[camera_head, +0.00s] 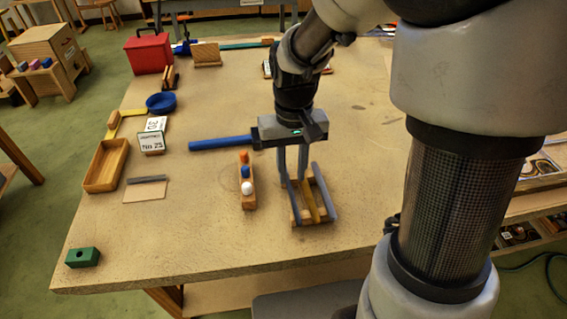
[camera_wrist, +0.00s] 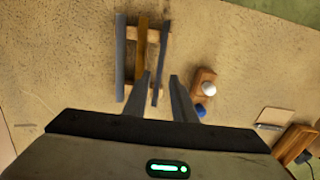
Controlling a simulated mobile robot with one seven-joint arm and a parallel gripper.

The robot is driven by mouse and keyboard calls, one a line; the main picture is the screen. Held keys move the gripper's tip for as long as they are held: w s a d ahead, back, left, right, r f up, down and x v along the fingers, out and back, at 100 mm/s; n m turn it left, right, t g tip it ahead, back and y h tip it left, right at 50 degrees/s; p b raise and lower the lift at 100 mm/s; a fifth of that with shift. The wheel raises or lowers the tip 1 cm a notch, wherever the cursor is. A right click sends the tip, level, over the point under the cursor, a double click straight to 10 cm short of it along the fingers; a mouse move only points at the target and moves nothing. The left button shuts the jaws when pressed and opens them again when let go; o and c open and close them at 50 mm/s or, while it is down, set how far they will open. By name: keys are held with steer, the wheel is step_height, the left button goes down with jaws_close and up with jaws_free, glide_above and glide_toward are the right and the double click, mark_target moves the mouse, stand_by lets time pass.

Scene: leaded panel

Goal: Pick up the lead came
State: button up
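A small wooden rack (camera_head: 298,222) holds three long bars side by side: a grey bar on the right (camera_head: 324,192), a brass-coloured bar in the middle (camera_head: 309,202) and a thinner grey bar on the left (camera_head: 293,204). I cannot tell for certain which grey bar is the lead came. My gripper (camera_head: 292,177) is open and points down over the rack's left side. In the wrist view, the thinner grey bar (camera_wrist: 160,62) passes between my open fingertips (camera_wrist: 160,77); the brass bar (camera_wrist: 141,50) and wider grey bar (camera_wrist: 120,57) lie to their left. I see no clear contact.
A wooden block (camera_head: 248,200) with orange, blue and white knobs stands just left of the rack. A blue rod (camera_head: 222,143) shows beside my wrist. A wooden tray (camera_head: 106,166), number cards (camera_head: 152,143) and a green block (camera_head: 83,257) lie farther left. The front table is clear.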

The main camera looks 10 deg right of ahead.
mark_target(291, 190)
steer(key=f, duration=0.5)
steer(key=shift+w+f+b, duration=0.3)
steer(key=shift+w, duration=0.1)
steer(key=shift+c, duration=0.2)
jaws_close()
